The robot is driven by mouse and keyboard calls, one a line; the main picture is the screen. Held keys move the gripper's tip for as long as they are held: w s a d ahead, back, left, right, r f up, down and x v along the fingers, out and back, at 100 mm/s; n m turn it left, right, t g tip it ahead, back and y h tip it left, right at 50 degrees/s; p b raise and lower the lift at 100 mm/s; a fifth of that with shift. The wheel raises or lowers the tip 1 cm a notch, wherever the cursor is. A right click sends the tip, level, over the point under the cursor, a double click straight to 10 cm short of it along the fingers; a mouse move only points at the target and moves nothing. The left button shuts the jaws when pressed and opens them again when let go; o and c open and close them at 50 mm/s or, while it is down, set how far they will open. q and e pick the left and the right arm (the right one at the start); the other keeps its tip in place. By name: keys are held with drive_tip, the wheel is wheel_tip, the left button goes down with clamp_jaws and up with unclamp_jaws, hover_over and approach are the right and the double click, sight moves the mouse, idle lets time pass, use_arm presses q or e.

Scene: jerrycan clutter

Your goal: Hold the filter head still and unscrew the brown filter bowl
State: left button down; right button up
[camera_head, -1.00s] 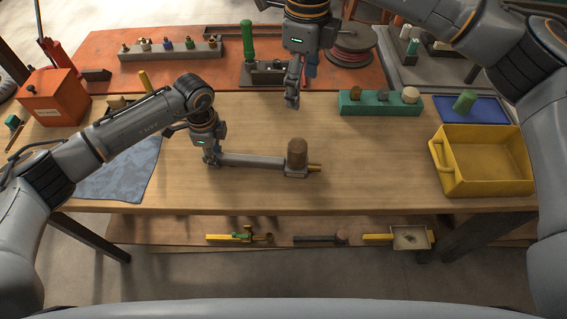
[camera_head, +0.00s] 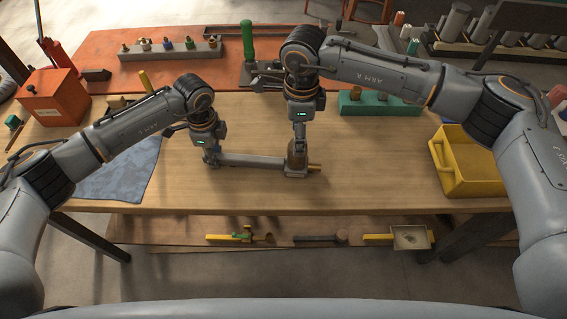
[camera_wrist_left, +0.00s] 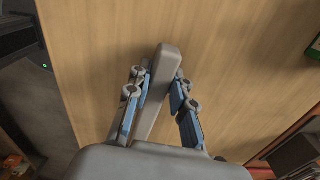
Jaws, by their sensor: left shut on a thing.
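The filter head (camera_head: 297,173) is a grey block with a brass stub on its right side, at the right end of a long grey bar (camera_head: 255,161) on the wooden bench. The brown filter bowl (camera_head: 297,158) stands upright on the head. Its upper part is hidden by my right gripper (camera_head: 299,144), which points straight down at it from above. Whether the right fingers are shut on the bowl cannot be seen. My left gripper (camera_head: 212,158) is shut on the bar's left end. In the left wrist view, the bar (camera_wrist_left: 160,85) lies between the blue-grey fingers.
A yellow bin (camera_head: 465,170) stands at the right of the bench, and a teal block (camera_head: 365,104) lies behind. A blue cloth (camera_head: 115,172) lies at left. An orange box (camera_head: 55,100) and a green-handled tool (camera_head: 248,45) stand farther back. The bench front is clear.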

drive_tip(key=shift+f, duration=1.5)
drive_tip(key=shift+c, duration=0.5)
clamp_jaws()
drive_tip(key=shift+r, duration=0.8)
drive_tip(key=shift+r, duration=1.25)
use_arm(q)
drive_tip(key=c, duration=1.1)
unclamp_jaws()
